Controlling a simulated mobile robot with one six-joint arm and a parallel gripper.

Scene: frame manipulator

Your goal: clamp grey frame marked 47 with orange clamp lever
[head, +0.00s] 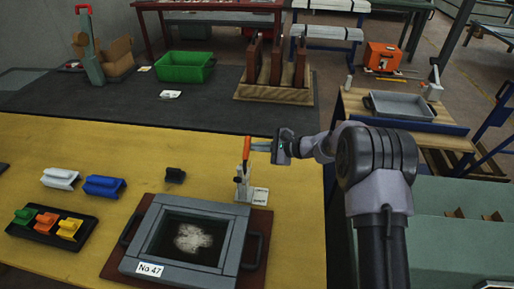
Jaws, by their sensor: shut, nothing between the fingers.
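The grey frame (235,225) lies flat on a reddish-brown board on the yellow table, with a white "No 47" label (150,269) on its front edge. Its window shows a dark area with a pale patch. The clamp (241,188) stands at the frame's back right corner, and its orange lever (247,149) points upright. My gripper (261,146) is shut and empty, reaching in from the right with its fingertips level with the orange lever. The fingertips look close beside the lever; I cannot tell whether they touch it.
A black tray (44,238) with green, orange and yellow pieces sits at left. White (60,179), blue (104,186) and black (175,175) blocks lie behind it. A green bin (184,67) and a wooden rack (272,93) stand further back. Dark handles (252,250) flank the frame.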

